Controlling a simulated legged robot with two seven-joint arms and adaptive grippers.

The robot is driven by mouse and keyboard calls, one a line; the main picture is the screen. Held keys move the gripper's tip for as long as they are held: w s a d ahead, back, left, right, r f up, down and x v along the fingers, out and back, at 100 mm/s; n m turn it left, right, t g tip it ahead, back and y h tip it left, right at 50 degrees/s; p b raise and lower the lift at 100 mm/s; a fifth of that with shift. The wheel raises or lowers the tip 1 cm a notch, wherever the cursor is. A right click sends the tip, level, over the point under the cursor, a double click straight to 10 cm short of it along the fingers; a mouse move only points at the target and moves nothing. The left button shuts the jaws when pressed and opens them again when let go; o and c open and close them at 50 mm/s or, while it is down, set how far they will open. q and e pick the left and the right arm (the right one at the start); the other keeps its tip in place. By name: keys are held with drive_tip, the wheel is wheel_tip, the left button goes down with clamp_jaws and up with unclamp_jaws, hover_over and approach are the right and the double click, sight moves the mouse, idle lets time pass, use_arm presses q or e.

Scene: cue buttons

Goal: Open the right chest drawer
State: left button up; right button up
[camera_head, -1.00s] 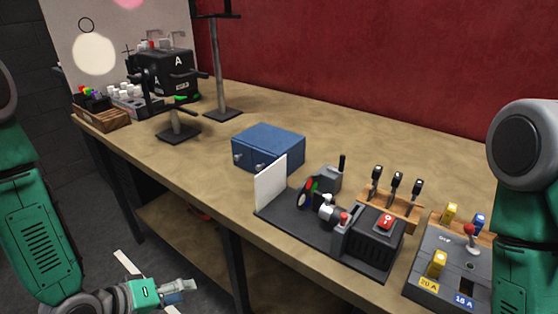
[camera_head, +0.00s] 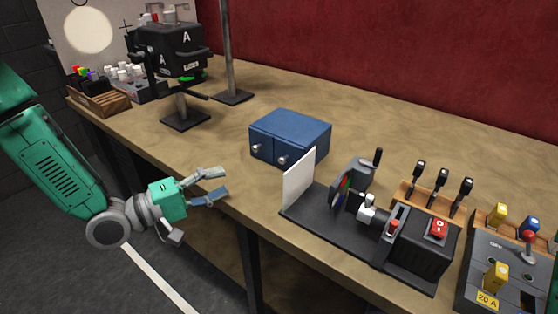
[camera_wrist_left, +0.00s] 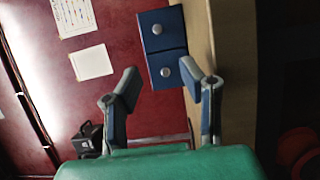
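The blue chest (camera_head: 300,128) stands on the table and has two drawer fronts side by side, each with a round silver knob. Both drawers look closed. The right drawer (camera_head: 292,166) is partly hidden by a white panel's edge. My left gripper (camera_head: 225,183) is open and empty at the table's front edge, left of the chest and apart from it. In the left wrist view, turned sideways, the right drawer (camera_wrist_left: 155,17) is the upper front; the left drawer (camera_wrist_left: 166,60) lies between the open fingers' tips in the picture. My right gripper is out of view.
The white panel (camera_head: 298,180) stands upright on a black base just right of the chest. Switches and levers (camera_head: 442,185) fill the right side. A black box marked A (camera_head: 175,50) and a pole stand (camera_head: 232,97) are left.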

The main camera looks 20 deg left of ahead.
sight(280, 162)
use_arm(q)
drive_tip(key=x, duration=1.3)
drive_tip(key=shift+s+d+r+b, duration=0.1)
drive_tip(key=shift+s+d+b, duration=0.2)
drive_tip(key=shift+b, duration=0.1)
drive_tip(key=shift+w+d, duration=0.2)
drive_tip(key=shift+w, duration=0.25)
drive_tip(key=shift+d, duration=0.1)
drive_tip(key=shift+d, duration=0.1)
clamp_jaws()
drive_tip(key=shift+s, duration=0.1)
